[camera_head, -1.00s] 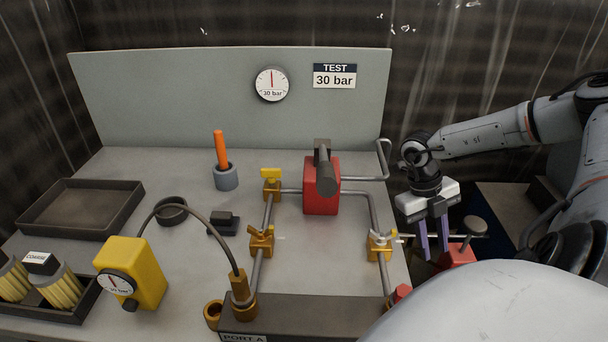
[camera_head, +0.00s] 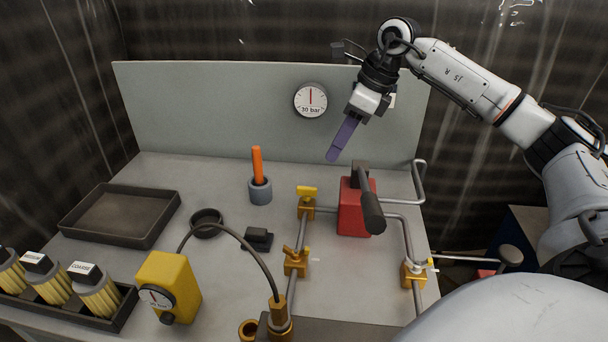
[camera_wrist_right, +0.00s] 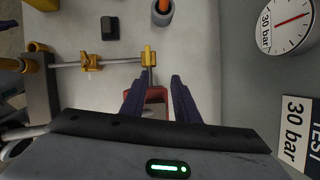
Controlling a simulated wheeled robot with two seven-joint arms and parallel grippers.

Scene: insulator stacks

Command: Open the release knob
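My right gripper (camera_head: 336,157) hangs above the bench in front of the grey back panel, its purple fingers pointing down-left. In the right wrist view the fingers (camera_wrist_right: 158,80) are apart with nothing gripped. The red pump body (camera_head: 352,208) with its dark lever (camera_head: 371,205) is below it in the head view. In the wrist view part of the red body (camera_wrist_right: 157,95) shows between the fingers. Yellow valve handles (camera_head: 307,192) sit on brass blocks on the pipework. A grey round knob (camera_head: 510,255) is at the right edge. I cannot tell which one is the release knob. My left gripper is out of view.
The back panel (camera_head: 220,105) carries a round gauge (camera_head: 310,99). An orange-handled tool (camera_head: 257,165) stands in a grey cup. An empty tray (camera_head: 120,239) and a yellow gauge box (camera_head: 168,283) with a hose are at left.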

